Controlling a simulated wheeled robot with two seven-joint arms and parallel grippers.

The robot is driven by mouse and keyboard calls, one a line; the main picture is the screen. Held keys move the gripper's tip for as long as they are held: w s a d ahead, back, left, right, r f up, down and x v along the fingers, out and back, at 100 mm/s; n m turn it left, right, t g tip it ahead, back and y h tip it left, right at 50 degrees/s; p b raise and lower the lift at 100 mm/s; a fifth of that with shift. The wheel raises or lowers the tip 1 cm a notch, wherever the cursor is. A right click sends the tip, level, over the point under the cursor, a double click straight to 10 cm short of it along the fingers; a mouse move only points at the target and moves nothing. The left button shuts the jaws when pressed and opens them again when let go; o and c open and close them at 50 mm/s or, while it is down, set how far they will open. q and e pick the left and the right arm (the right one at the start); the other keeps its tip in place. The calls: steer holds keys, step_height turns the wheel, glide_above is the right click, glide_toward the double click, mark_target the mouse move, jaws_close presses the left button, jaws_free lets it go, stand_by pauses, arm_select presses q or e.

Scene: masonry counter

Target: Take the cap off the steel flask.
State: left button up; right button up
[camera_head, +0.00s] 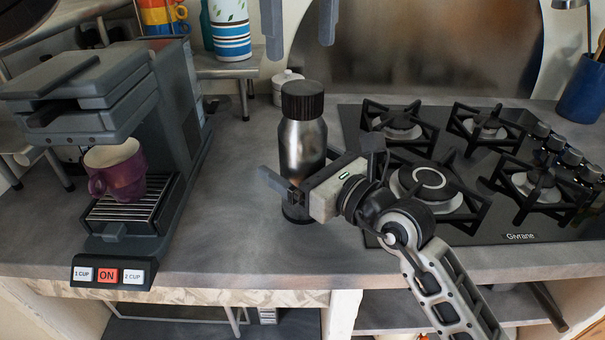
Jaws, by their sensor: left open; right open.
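The steel flask (301,147) stands upright on the grey counter, left of the hob. Its black ribbed cap (302,100) is on its top. My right gripper (308,162) is open at the lower half of the flask. Its body crosses in front of the flask's lower right side and hides part of it. One finger reaches past the flask's left side; the other is at the right, partly hidden. I cannot tell whether either touches the steel. My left gripper (300,35) is open and empty at the top edge, above the cap, with its two fingers pointing down.
A coffee machine (165,110) with a purple cup (116,170) stands at the left. A black gas hob (455,222) fills the right. A small white lidded pot (287,88) stands behind the flask. A blue utensil holder (582,92) is far right. Counter left of the flask is clear.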

steer(key=shift+w+a, duration=0.35)
